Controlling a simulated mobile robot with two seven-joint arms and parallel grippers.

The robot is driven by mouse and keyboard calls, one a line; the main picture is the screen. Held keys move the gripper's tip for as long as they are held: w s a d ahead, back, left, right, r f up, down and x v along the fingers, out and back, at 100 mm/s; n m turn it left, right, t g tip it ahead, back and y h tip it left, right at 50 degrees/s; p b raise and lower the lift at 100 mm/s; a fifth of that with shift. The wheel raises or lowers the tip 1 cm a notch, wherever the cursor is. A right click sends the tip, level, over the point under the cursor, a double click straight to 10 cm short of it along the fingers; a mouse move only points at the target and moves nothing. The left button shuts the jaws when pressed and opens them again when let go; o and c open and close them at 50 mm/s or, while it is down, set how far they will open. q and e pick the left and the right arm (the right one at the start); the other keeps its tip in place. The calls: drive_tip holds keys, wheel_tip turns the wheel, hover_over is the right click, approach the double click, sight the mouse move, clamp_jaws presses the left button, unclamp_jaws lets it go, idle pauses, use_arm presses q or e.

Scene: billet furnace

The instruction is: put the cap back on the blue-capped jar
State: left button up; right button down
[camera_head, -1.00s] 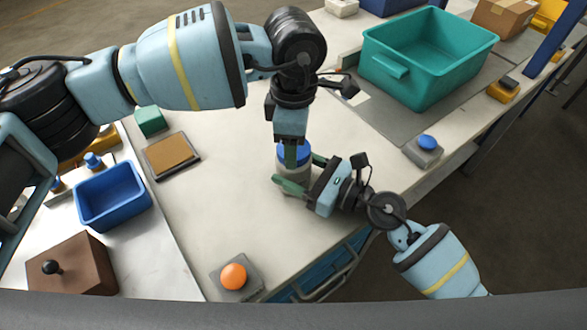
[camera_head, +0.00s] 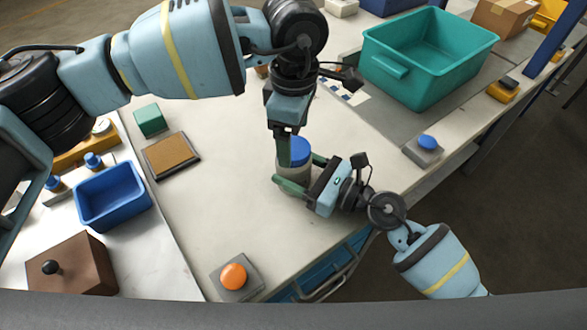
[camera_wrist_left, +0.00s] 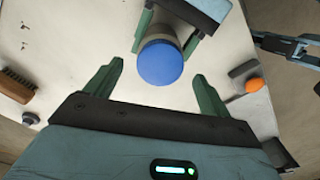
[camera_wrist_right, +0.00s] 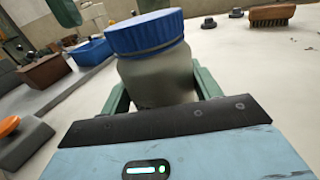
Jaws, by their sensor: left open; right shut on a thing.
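The jar (camera_wrist_right: 158,80) is a grey, clouded container standing upright on the table. Its blue cap (camera_wrist_right: 147,32) sits on its mouth, with a thin ring showing under the cap's edge. The cap also shows in the head view (camera_head: 301,151). My right gripper (camera_head: 297,171) is shut on the jar's body from the side, one finger on each side. My left gripper (camera_wrist_left: 158,70) is open, pointing down at the cap. In the left wrist view its fingers stand apart on either side, clear of the cap. In the head view one left finger partly hides the jar.
A teal bin (camera_head: 425,90) stands at the back right. A blue bin (camera_head: 112,202), a brown box (camera_head: 75,275) and a brown pad (camera_head: 171,156) are on the left. An orange button (camera_head: 233,276) is at the front; a blue button (camera_head: 428,142) is on the right.

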sight(309, 175)
use_arm(q)
wheel_tip(309, 175, up, 10)
idle(0.4)
drive_tip(key=shift+f, duration=0.1)
use_arm(e)
drive_tip(key=shift+c, duration=1.3)
unclamp_jaws()
drive_tip(key=v, duration=0.3)
drive_tip(key=b+v, duration=0.1)
drive_tip(key=v, duration=0.2)
drive_tip(key=shift+s+d+f, duration=0.1)
drive_tip(key=shift+d+f, duration=0.1)
drive_tip(key=shift+d, duration=0.05)
use_arm(q)
wheel_tip(309, 175, down, 4)
drive_tip(key=shift+w+r+b, duration=0.15)
drive_tip(key=shift+r+b, duration=0.1)
drive_tip(key=shift+b, duration=0.05)
use_arm(e)
drive_tip(key=shift+s+d+r, duration=0.1)
drive_tip(key=shift+s+d, duration=0.2)
drive_tip(key=shift+d, duration=0.15)
drive_tip(key=shift+d+r, duration=0.1)
